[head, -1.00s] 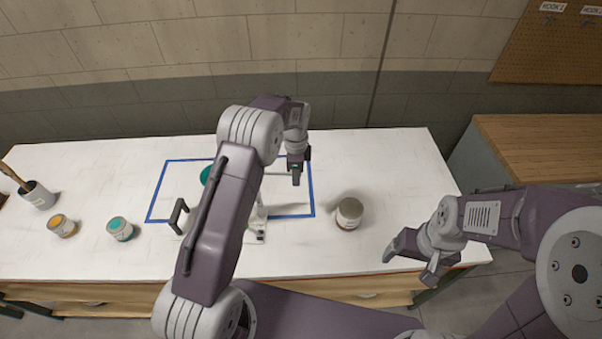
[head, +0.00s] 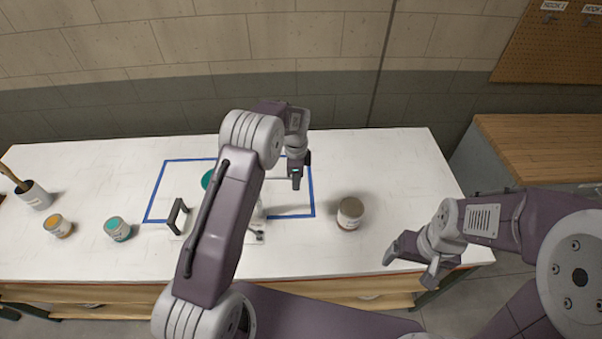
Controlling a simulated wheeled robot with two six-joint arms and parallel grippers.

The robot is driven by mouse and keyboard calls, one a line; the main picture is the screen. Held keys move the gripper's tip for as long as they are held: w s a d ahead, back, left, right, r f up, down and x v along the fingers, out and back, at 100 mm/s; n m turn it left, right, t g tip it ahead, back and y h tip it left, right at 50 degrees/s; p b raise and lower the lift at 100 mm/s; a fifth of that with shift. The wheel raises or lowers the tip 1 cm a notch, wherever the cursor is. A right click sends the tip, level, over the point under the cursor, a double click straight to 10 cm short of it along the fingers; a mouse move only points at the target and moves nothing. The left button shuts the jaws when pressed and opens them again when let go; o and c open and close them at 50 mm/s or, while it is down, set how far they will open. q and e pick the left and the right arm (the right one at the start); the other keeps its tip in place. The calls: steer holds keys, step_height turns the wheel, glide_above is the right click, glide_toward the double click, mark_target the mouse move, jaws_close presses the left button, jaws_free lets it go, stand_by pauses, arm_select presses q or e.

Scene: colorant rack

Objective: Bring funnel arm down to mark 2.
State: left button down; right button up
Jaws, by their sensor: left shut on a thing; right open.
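My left gripper (head: 296,178) is over the white table, at the right part of the blue taped rectangle. Its fingers are shut on a thin part that I take to be the funnel arm, which is mostly hidden behind the gripper and my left arm. The white stand base (head: 256,236) shows in pieces on both sides of my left forearm. A teal round piece (head: 207,179) shows just left of the forearm. I cannot see the marks on the stand. My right gripper (head: 411,262) is open and empty near the table's front right edge.
A black handle (head: 177,216) stands on the left. A teal can (head: 117,229), an orange can (head: 57,226) and a brush pot (head: 34,195) stand further left. The table's back right is clear.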

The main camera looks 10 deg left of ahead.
arm_select(q)
steer(key=shift+f, duration=0.7)
steer(key=shift+s+f+b, duration=0.1)
steer(key=shift+f+b, duration=0.35)
steer(key=shift+b, duration=0.1)
steer(key=shift+f, duration=0.45)
